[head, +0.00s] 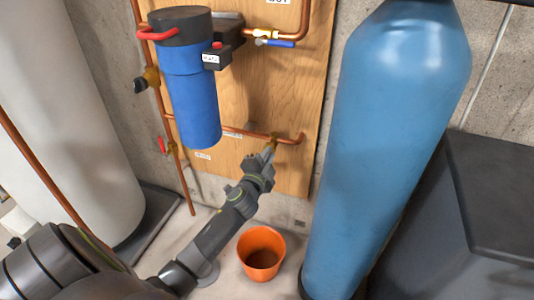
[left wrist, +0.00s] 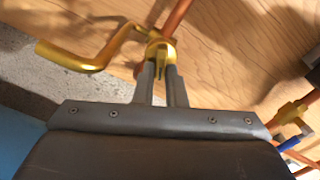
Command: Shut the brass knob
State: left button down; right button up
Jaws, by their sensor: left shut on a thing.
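The brass knob (left wrist: 161,62) is between my left gripper's fingers (left wrist: 161,78) in the left wrist view. It belongs to a brass fitting on a copper pipe, with a bent brass spout (left wrist: 88,60) reaching left. In the head view my left gripper (head: 270,149) is up at the brass fitting (head: 274,137) on the low copper pipe, in front of the wooden panel. The gripper is shut on the knob and hides most of it. I cannot tell how far the knob is turned. My right gripper is in neither view.
An orange bucket (head: 262,256) stands on the floor below. A blue filter housing (head: 190,100) hangs on the wooden panel (head: 262,85), left of the gripper. A large blue tank (head: 395,130) stands close on the right, and a white tank (head: 65,120) on the left.

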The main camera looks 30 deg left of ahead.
pick_arm(q)
jog(key=m, duration=0.3)
jog(key=m+p, duration=0.1)
jog(key=m, duration=0.1)
jog(key=shift+d+f, duration=0.1)
jog(key=shift+f, duration=0.2)
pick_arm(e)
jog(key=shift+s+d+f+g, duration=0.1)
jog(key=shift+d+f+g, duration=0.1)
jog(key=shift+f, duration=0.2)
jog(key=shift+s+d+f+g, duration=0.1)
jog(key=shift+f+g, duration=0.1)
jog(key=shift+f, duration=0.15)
pick_arm(q)
jog(key=shift+m, duration=0.3)
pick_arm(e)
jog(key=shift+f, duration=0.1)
pick_arm(q)
jog(key=c, duration=1.5)
grip_release()
jog(key=shift+s, duration=0.1)
jog(key=v, duration=1.7)
jog(key=shift+s+p, duration=0.15)
jog(key=shift+p, duration=0.2)
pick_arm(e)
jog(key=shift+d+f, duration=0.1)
